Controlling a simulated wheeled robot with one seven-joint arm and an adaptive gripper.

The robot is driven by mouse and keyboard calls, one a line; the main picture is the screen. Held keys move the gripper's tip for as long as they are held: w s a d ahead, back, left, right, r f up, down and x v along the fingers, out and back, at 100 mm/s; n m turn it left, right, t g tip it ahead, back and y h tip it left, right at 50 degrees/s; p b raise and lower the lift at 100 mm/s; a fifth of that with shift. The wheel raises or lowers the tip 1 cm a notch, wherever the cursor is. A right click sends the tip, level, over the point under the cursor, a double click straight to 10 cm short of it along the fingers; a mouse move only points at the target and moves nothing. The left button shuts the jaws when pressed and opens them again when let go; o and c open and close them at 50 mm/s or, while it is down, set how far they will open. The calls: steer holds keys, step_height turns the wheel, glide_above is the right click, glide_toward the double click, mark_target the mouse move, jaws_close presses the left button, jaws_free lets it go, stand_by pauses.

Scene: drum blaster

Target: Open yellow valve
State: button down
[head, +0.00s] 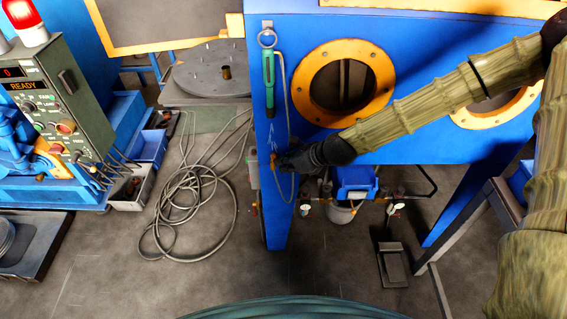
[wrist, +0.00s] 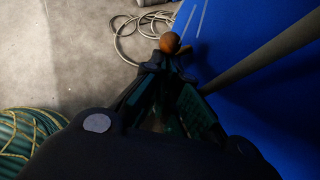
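The yellow valve (head: 274,160) is a small orange-yellow fitting at the left edge of the blue cabinet front, below a green hanging tool. My gripper (head: 286,160) is right beside it, on its right, with the fingertips at or very near it. In the wrist view a round orange knob (wrist: 169,42) shows just beyond the tips of my gripper (wrist: 167,65). The dark fingers converge towards the knob. The gap at the tips and any contact with the knob are too dark to make out.
The blue cabinet (head: 420,140) with round orange-rimmed openings stands close behind my arm. A green-handled tool (head: 269,85) and a thin hose hang by the valve. A coiled hose (head: 190,210) lies on the floor at left. A control panel (head: 60,100) stands far left.

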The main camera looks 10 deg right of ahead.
steer(key=s+d+f+v, duration=0.1)
steer(key=f+v, duration=0.1)
steer(key=v, duration=1)
steer(key=shift+s+d, duration=0.35)
steer(key=shift+d, duration=0.2)
